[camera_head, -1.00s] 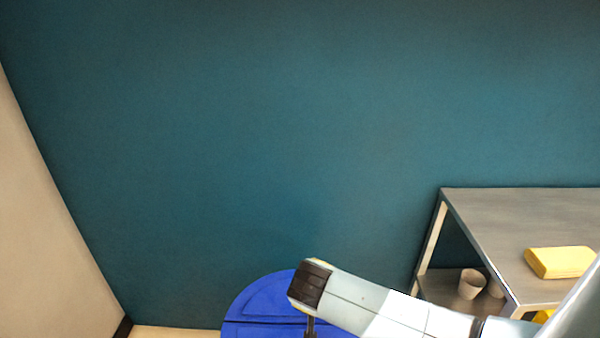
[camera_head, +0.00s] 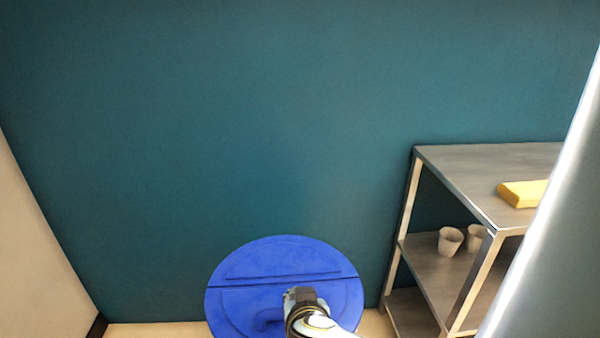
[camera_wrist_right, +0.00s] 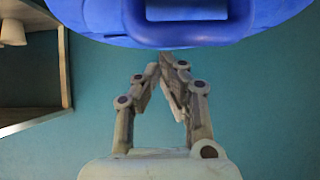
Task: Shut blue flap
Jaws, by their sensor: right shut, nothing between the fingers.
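The round blue lid (camera_head: 235,270) is at the bottom middle of the head view, with a dark seam across it. The blue flap (camera_head: 232,306) is the part on the near side of the seam, with a raised, curved handle shape. It looks about level with the far part, but I cannot tell if it is fully closed. My right gripper (camera_head: 300,293) is over the flap and hides part of it. In the right wrist view my right gripper (camera_wrist_right: 168,65) is shut and empty, its tips close to the blue rim (camera_wrist_right: 190,38); contact is unclear. My left gripper is not in view.
A grey metal shelf (camera_head: 470,172) stands at the right, with a yellow block (camera_head: 522,193) on top and cups (camera_head: 450,240) on a lower level. A teal wall (camera_head: 250,120) is behind the lid. Some floor is clear left of the lid.

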